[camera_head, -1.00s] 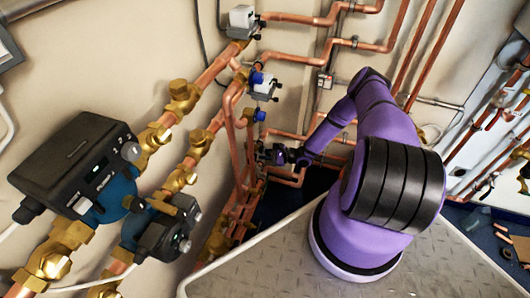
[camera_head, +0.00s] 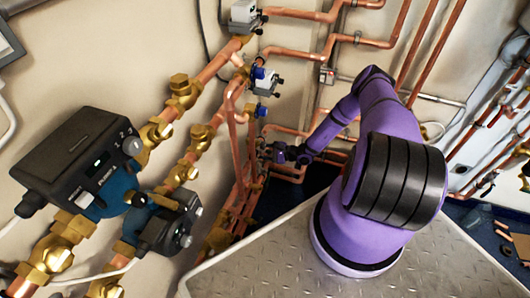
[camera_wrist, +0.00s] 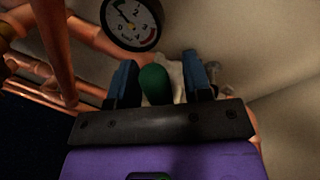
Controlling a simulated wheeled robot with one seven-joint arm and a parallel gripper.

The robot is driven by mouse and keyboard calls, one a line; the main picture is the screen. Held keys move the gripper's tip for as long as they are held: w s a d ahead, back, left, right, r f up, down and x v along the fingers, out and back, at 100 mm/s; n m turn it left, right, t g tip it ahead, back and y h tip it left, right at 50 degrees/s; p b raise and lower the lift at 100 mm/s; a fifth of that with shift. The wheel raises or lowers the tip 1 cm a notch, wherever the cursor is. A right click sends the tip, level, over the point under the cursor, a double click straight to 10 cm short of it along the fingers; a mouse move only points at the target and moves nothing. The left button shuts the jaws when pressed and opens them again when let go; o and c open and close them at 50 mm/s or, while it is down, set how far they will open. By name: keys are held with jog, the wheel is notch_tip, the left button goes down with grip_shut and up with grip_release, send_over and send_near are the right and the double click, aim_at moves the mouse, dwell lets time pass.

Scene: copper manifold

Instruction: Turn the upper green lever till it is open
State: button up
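A green lever (camera_wrist: 155,84) shows in the wrist view, with its rounded end toward the camera. It lies between the two blue fingers of my gripper (camera_wrist: 161,82). The fingers stand apart, with a visible gap on the lever's right side; the left finger is close to it, and I cannot tell whether they touch. A pale fitting (camera_wrist: 172,66) shows behind the lever. In the head view my gripper (camera_head: 268,153) is at the copper pipes, low in the middle. The green lever cannot be made out there.
A round pressure gauge (camera_wrist: 131,22) sits just above the fingers. Copper pipes (camera_wrist: 55,55) run close on the left. In the head view, two pumps (camera_head: 85,165) (camera_head: 168,225) with brass fittings stand left, and more copper pipes (camera_head: 300,55) cover the wall behind.

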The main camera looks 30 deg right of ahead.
jog(key=v, duration=1)
jog(key=shift+s+d, duration=0.25)
jog(key=shift+d, duration=0.05)
jog(key=shift+r, duration=0.1)
jog(key=c, duration=0.5)
jog(key=shift+w+a+r+n+g, duration=0.15)
jog(key=shift+r+n+g, duration=0.3)
jog(key=shift+n, duration=0.35)
grip_shut()
jog(key=w+d+r+n+g+h, duration=0.2)
jog(key=w+r+n+g+h, duration=0.3)
jog(key=n, duration=0.7)
jog(key=w+d+r+n+g+h, duration=0.15)
jog(key=r+n+g, duration=0.25)
jog(key=r+n, duration=0.55)
jog(key=a+f+n, duration=0.2)
jog(key=a+f, duration=0.5)
jog(key=f, duration=0.7)
jog(key=shift+s, duration=0.15)
